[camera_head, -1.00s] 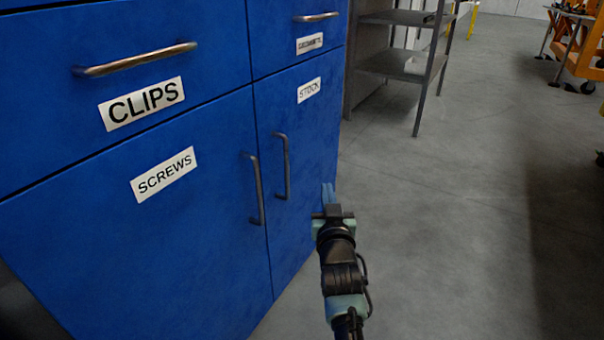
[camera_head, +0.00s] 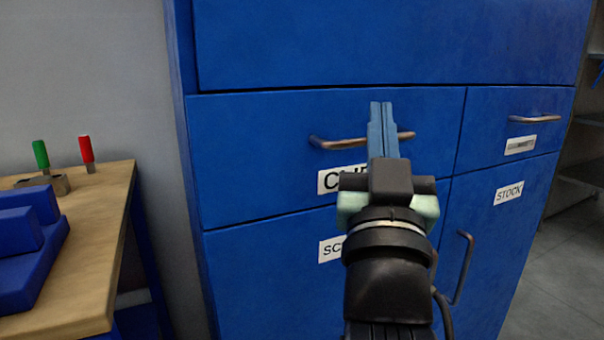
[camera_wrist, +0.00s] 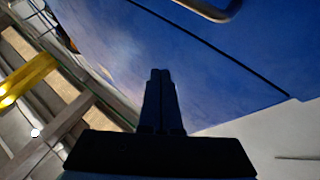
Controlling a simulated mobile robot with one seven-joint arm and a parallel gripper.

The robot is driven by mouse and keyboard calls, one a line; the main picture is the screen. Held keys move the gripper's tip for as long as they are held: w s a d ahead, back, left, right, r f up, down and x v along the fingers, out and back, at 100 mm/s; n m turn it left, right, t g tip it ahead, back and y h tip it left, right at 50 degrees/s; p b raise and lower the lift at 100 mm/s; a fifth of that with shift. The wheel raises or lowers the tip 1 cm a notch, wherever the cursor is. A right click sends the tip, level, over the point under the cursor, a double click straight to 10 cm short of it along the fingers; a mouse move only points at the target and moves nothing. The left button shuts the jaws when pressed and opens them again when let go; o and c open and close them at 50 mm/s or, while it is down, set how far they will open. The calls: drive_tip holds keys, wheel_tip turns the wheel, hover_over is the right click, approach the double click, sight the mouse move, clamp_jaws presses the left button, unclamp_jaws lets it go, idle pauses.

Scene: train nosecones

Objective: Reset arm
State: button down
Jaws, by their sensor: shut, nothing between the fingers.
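My gripper (camera_head: 381,108) is raised in front of the blue cabinet (camera_head: 270,150) in the head view. Its two blue fingers are together with nothing between them. In that view it overlaps the handle (camera_head: 335,142) of the CLIPS drawer and hides part of its label; I cannot tell how far it is from the handle. In the wrist view the closed fingers (camera_wrist: 161,78) point toward the blue cabinet front (camera_wrist: 215,70), with part of a handle (camera_wrist: 205,8) at the top edge.
A wooden workbench (camera_head: 100,225) stands at the left with blue blocks (camera_head: 30,245), a green-handled tool (camera_head: 41,155) and a red-handled tool (camera_head: 87,150). The STOCK door handle (camera_head: 463,265) sticks out at the right. Grey floor (camera_head: 570,265) is open at the far right.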

drive_tip(key=s+a+r+n+t+y, duration=0.1)
drive_tip(key=s+a+r+t+y, duration=0.1)
drive_tip(key=s+a+r, duration=0.4)
drive_tip(key=s+a+r+n+t+y, duration=0.1)
drive_tip(key=s+a+r+y, duration=0.2)
drive_tip(key=s, duration=0.6)
wheel_tip(320, 180, up, 38)
drive_tip(key=w+h+p, duration=0.1)
drive_tip(key=p, duration=3.6)
drive_tip(key=shift+w+d+f+p, duration=0.2)
drive_tip(key=shift+w+p, duration=0.05)
drive_tip(key=shift+p, duration=0.1)
